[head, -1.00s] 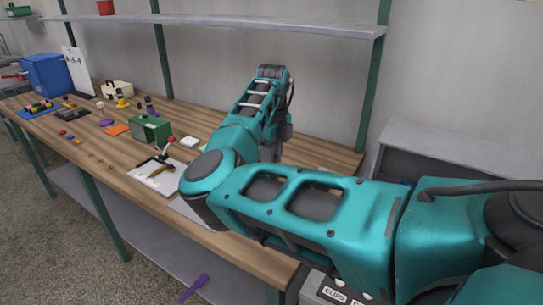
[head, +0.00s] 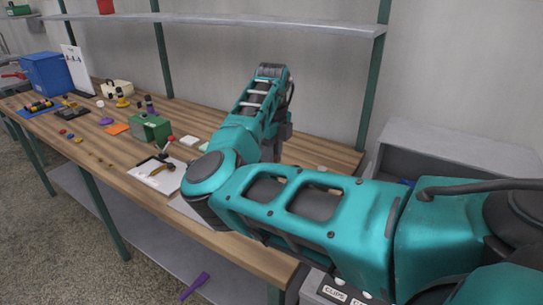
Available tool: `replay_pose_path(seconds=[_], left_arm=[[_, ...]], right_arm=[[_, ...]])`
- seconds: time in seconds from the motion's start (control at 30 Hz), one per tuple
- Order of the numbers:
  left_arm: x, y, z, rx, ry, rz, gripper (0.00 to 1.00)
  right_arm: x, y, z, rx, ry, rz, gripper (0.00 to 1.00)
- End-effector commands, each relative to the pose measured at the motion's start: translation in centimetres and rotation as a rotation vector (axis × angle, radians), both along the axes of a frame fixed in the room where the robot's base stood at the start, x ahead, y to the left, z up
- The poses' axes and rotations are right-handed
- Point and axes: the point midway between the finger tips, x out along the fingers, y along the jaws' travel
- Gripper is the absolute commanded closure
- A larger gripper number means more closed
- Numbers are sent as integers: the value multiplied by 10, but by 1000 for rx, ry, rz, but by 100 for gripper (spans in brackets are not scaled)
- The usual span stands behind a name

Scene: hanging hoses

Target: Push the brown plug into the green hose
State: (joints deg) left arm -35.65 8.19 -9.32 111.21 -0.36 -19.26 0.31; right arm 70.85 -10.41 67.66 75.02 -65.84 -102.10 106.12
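Neither the brown plug nor the green hose can be made out in the head view. My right arm comes in from the right and crosses the front of the view, bending back over the workbench. A dark grey part at its far end points down behind the forearm; no fingertips show, so I cannot tell whether the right gripper is open or shut. My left gripper is not in view. Part of the bench is hidden behind my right arm.
The wooden workbench (head: 101,147) runs along the wall. On it stand a green box (head: 150,128), a white board (head: 158,177), a blue bin (head: 47,75) and several small parts. A grey shelf (head: 230,23) hangs above. A grey open container (head: 450,150) stands right. A purple object (head: 195,286) lies low in front.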

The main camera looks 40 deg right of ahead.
Motion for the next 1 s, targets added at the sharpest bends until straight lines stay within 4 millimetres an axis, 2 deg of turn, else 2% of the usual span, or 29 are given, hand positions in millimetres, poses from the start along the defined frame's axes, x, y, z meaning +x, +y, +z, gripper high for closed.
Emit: replay_pose_path(seconds=[1.0], left_arm=[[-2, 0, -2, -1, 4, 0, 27]], right_arm=[[0, 0, -25, 0, 1, 0, 99]])
